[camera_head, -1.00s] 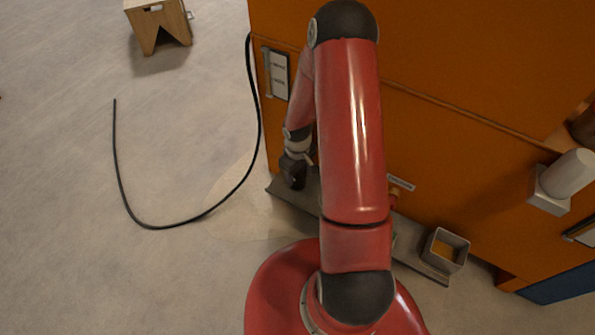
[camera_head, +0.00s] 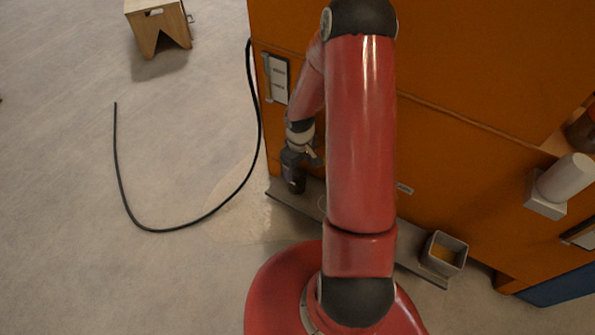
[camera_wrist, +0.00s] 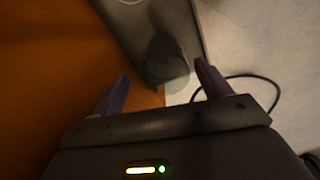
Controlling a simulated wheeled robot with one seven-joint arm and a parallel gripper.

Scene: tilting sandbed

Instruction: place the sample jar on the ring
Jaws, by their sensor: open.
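A dark, short cylinder that looks like the sample jar (camera_head: 294,186) stands near the left end of the grey metal ledge, just under my gripper (camera_head: 298,162). In the wrist view, a dim grey round shape, probably the same jar (camera_wrist: 164,58), shows on the ledge beyond the gap between my fingertips (camera_wrist: 161,70). My two fingers are apart with nothing clearly pressed between them. A thin pale arc that may be the ring (camera_head: 322,202) shows on the ledge right of the jar. My arm hides the rest of it.
The grey ledge (camera_head: 407,258) runs along the foot of an orange cabinet wall (camera_head: 470,90). A square open metal box (camera_head: 446,252) stands at its right end. A black cable (camera_head: 190,222) lies on the floor at left, and a wooden stool (camera_head: 158,28) stands farther back.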

